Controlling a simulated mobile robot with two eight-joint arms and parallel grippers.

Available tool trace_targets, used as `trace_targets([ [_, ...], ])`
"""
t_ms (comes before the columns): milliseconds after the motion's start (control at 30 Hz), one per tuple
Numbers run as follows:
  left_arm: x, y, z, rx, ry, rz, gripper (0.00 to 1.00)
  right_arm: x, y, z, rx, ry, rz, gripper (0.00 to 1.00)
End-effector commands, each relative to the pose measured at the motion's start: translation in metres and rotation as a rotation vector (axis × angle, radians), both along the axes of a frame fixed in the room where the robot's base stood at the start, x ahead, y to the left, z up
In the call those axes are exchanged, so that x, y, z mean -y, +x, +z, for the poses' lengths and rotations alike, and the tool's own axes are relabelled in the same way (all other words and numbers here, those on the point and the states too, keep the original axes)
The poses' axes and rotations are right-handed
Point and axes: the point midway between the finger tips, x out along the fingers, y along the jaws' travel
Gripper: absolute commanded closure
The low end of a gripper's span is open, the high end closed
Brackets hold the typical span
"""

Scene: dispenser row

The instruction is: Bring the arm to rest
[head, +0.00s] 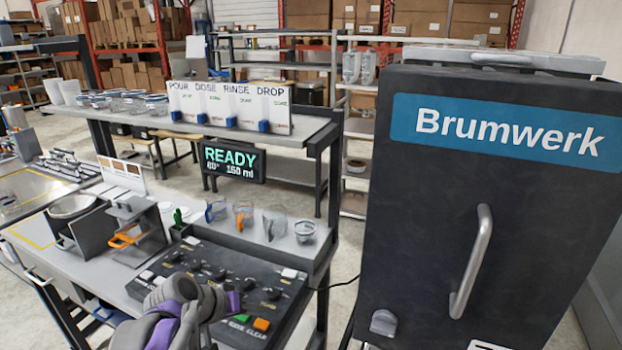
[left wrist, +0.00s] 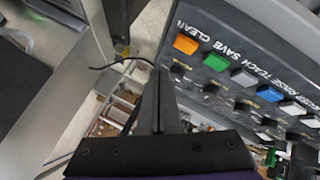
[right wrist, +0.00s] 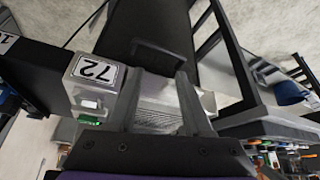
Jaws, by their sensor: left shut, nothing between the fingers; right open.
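My left arm comes in at the bottom of the head view, and its gripper (head: 230,302) is above the front edge of the dark control panel (head: 185,268). In the left wrist view the left gripper's fingers (left wrist: 158,78) are shut together with nothing between them. They are beside the panel, near its orange button (left wrist: 186,45) and green button (left wrist: 216,62). My right gripper is outside the head view.
A large dark Brumwerk cabinet (head: 400,180) with a handle stands at the right. Several cups, including a clear one (head: 275,222), line the shelf behind the panel. A READY display (head: 234,162) stands behind them. Bench tools and an orange-handled holder (head: 128,236) are at the left.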

Motion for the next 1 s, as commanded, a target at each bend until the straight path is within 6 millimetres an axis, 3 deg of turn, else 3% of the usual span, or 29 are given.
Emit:
trace_targets([
  [133,0.006,-0.065,-0.019,-0.048,0.112,-0.008,1.0,0.0,0.0,0.0,0.0,0.0,0.0,0.5],
  [300,-0.001,-0.149,-0.055,-0.096,0.281,-0.003,1.0,0.0,0.0,0.0,0.0,0.0,0.0,0.5],
  [500,-0.017,-0.214,-0.092,-0.111,0.435,0.008,1.0,0.0,0.0,0.0,0.0,0.0,0.0,0.5],
  [700,-0.026,-0.236,-0.106,-0.112,0.495,0.016,1.0,0.0,0.0,0.0,0.0,0.0,0.0,0.5],
  [1000,-0.026,-0.236,-0.106,-0.112,0.497,0.017,1.0,0.0,0.0,0.0,0.0,0.0,0.0,0.5],
])
